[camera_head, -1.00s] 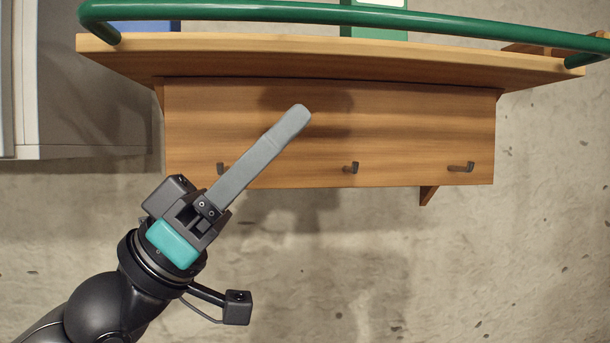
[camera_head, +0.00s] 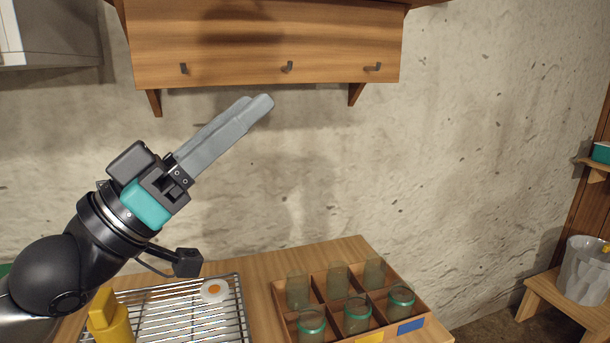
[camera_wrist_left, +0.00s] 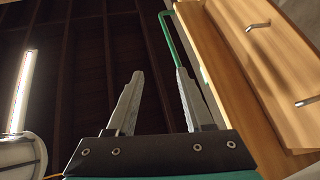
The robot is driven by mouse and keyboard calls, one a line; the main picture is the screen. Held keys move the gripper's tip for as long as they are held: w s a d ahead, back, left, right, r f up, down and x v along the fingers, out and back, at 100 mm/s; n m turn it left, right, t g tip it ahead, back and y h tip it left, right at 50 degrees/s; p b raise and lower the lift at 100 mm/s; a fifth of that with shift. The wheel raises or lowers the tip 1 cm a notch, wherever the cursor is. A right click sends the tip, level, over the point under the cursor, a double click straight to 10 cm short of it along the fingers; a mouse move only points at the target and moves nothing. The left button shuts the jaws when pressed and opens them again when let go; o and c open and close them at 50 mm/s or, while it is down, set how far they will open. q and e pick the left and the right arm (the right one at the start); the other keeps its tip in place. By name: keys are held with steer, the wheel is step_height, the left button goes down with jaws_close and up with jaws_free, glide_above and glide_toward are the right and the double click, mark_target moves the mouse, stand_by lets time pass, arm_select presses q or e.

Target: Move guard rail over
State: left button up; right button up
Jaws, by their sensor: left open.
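The green guard rail (camera_wrist_left: 169,38) shows in the left wrist view as a bent bar along the edge of the wooden shelf. It is out of the head view. My left gripper (camera_head: 262,104) is open with nothing between its long grey fingers. In the head view it points up and right, overlapping the wall just below the wooden hook board (camera_head: 265,45). In the left wrist view its fingers (camera_wrist_left: 159,73) point up, and the right finger's tip overlaps the lower end of the rail in the picture. I cannot tell whether they touch. My right gripper is not in view.
Below is a counter with a wire rack (camera_head: 180,315), a yellow bottle (camera_head: 110,320) and a divided wooden crate (camera_head: 285,325) of several glass jars. A bucket (camera_head: 583,272) stands on a stool at the right. The wall between board and crate is clear.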

arm_select(q)
steer(key=w+f+n+t+y, duration=0.1)
steer(key=w+f+n+y, duration=0.1)
steer(key=f+y, duration=0.5)
steer(key=w+f+n+y, duration=0.2)
steer(key=f, duration=0.9)
steer(key=s+a+f+n+g+y, duration=0.1)
steer(key=s+f+y, duration=0.15)
steer(key=f, duration=0.55)
steer(key=s+a+f+n+g+y, duration=0.1)
steer(key=s+a+f+g+y, duration=0.15)
steer(key=f, duration=0.55)
steer(key=s+a+f+n+g+y, duration=0.1)
steer(key=s+a+f+g+y, duration=0.25)
steer(key=s+f, duration=0.5)
steer(key=s+a+f+g+y, duration=0.3)
steer(key=s+f+g, duration=0.2)
steer(key=s+f, duration=0.35)
step_height(320, 180, down, 22)
steer(key=s, duration=0.2)
steer(key=s+a+f+g, duration=0.1)
steer(key=s+a+f, duration=0.1)
steer(key=s+f, duration=1.1)
steer(key=shift+s+g, duration=0.4)
steer(key=shift+s, duration=0.85)
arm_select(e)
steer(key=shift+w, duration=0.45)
